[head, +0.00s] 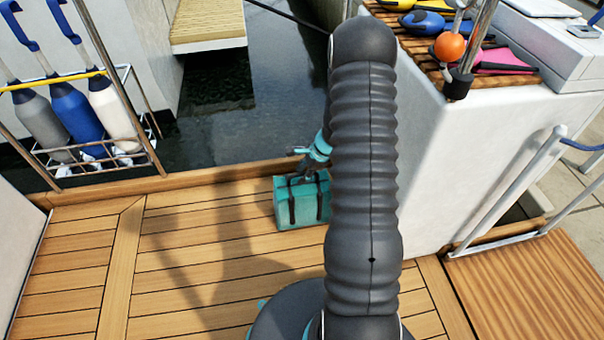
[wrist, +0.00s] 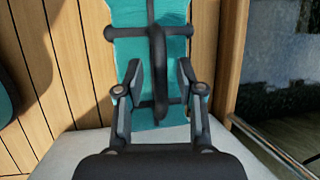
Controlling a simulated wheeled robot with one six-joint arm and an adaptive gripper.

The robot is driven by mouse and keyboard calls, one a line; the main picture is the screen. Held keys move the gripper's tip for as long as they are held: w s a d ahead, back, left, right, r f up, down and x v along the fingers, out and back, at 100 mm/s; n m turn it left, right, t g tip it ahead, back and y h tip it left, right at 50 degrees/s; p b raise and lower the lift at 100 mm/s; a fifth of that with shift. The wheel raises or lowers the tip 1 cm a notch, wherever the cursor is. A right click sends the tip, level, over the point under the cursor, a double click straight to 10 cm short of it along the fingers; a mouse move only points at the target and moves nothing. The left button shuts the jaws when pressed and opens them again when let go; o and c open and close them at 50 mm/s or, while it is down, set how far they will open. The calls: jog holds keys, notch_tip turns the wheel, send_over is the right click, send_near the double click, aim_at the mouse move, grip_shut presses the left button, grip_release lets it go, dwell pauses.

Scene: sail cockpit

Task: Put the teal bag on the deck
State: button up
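The teal bag (head: 290,205), a boxy case with dark straps, stands upright on the wooden deck (head: 190,240) in the head view, with no visible gap beneath it. My arm hides its right side. My gripper (head: 306,176) is just above its top. In the wrist view the bag (wrist: 175,20) is seen from above, with its dark handle (wrist: 158,65) running lengthwise. My gripper (wrist: 160,72) is open, its fingers apart on either side of the handle, with gaps between.
A wooden edge and dark water (head: 230,115) lie behind the bag. A rack with several fenders (head: 75,115) stands at left. A white cockpit block (head: 450,150) rises at right, with an orange ball (head: 449,46) above it. The deck left of the bag is clear.

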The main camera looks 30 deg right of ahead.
jog(key=p+v, duration=0.2)
jog(key=v, duration=0.9)
jog(key=s+a+r+n+h, duration=0.1)
jog(key=s+a+r+n, duration=0.35)
jog(key=a+r, duration=0.4)
jog(key=s+a+r+n, duration=0.3)
jog(key=a+r+n, duration=0.25)
jog(key=r, duration=0.65)
jog(key=s+a+r+n+t+h, duration=0.1)
jog(key=s+a+r+n, duration=0.2)
jog(key=s, duration=0.6)
jog(key=s+a+r+n+t+h, duration=0.1)
jog(key=s+a+r+n, duration=0.2)
jog(key=s+r+n, duration=0.3)
jog(key=s+n, duration=0.1)
jog(key=s, duration=0.1)
jog(key=shift+s+a+n+h, duration=0.2)
jog(key=shift+s+n+h, duration=0.15)
jog(key=shift+n+h, duration=0.05)
jog(key=shift+r, duration=0.1)
jog(key=shift+r+p, duration=1)
jog(key=shift+r, duration=0.1)
